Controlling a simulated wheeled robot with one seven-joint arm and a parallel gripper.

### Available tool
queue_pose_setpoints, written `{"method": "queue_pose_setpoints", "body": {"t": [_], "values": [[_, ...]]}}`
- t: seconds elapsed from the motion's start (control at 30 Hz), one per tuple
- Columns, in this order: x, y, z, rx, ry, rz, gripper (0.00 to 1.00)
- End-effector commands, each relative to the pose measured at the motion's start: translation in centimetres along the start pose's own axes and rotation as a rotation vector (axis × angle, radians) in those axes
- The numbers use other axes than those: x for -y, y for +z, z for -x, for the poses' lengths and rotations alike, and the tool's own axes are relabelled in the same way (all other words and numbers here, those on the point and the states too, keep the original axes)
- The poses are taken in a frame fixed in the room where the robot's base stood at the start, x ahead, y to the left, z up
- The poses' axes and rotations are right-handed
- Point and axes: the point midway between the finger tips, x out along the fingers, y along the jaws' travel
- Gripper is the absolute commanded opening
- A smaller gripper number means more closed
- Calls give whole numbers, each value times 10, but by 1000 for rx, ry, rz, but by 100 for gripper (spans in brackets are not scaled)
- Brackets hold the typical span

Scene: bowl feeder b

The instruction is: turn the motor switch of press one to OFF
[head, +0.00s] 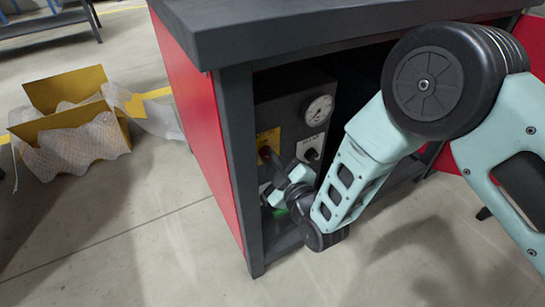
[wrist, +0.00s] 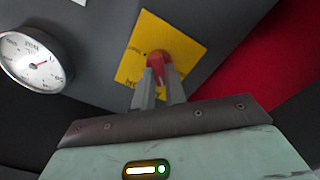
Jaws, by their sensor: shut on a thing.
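A red switch knob (wrist: 159,60) sits on a yellow plate (wrist: 183,39) on the dark control panel. My gripper (wrist: 160,80) is shut on this knob, with one grey finger on each side of it. In the head view the yellow plate (head: 268,136) is at the left of the panel, inside the cabinet, and my gripper reaches in to it. The plate's lettering is too small to read, so I cannot tell which position the knob points to or which press it belongs to.
A round gauge (head: 318,110) is at the panel's upper right. A black knob on a white plate (head: 311,148) is below it. The cabinet's dark top (head: 300,28) overhangs the opening, and its red side wall (head: 196,110) stands left. An open cardboard box (head: 70,125) lies on the floor.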

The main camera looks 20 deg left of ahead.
Motion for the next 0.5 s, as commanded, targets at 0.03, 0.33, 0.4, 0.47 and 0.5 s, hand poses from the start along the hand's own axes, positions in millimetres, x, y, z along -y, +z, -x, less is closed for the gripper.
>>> {"method": "queue_pose_setpoints", "body": {"t": [0.03,0.33,0.4,0.47,0.5], "values": [[1,-2,1,0,-4,45,0],[1,-1,1,0,-3,331,0],[2,-1,1,0,-3,396,0],[2,0,1,0,-3,451,0],[2,-1,1,0,-3,486,0]]}}
